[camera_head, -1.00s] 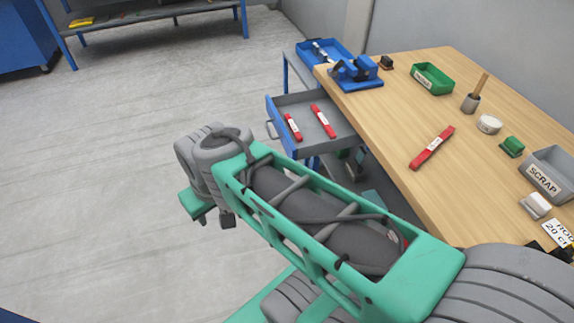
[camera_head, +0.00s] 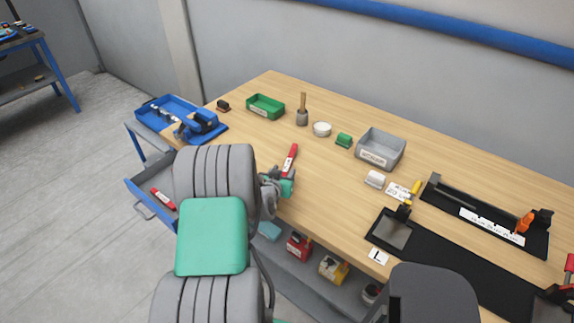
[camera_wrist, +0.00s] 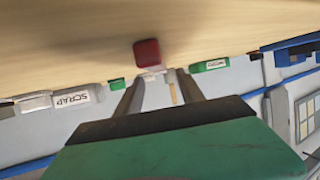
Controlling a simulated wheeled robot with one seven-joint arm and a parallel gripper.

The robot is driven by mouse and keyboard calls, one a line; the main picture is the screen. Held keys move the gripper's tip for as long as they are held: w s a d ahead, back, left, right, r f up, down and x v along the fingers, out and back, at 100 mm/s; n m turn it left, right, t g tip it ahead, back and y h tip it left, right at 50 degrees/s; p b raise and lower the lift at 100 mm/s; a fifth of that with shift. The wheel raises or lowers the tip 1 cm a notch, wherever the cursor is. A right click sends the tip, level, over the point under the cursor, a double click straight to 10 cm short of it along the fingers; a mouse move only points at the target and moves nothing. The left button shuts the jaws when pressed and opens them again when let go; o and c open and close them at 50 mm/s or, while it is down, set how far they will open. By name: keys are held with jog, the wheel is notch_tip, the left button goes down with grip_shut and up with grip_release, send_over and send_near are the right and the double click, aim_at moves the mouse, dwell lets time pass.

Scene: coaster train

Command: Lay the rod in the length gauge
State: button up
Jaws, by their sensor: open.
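A red bar with a white label (camera_head: 290,158) lies on the wooden table; it is the likeliest rod, though I cannot be sure. My gripper (camera_head: 284,187) is at the near end of this bar, low over the table's front edge. In the wrist view my gripper (camera_wrist: 157,82) has its jaws apart, and the red bar's end (camera_wrist: 147,52) shows just beyond the fingertips, not clasped. A long black fixture with an orange piece (camera_head: 525,222) and a white label, probably the length gauge, stands at the table's right.
An open drawer (camera_head: 142,196) with a red bar (camera_head: 162,198) is at left. A black plate (camera_head: 393,231) lies at front right.

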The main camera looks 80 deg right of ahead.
aim_at(287, 166)
jog(key=p+x, duration=0.1)
jog(key=x, duration=0.4)
jog(key=shift+w+r, duration=0.1)
grip_shut()
dwell(0.6)
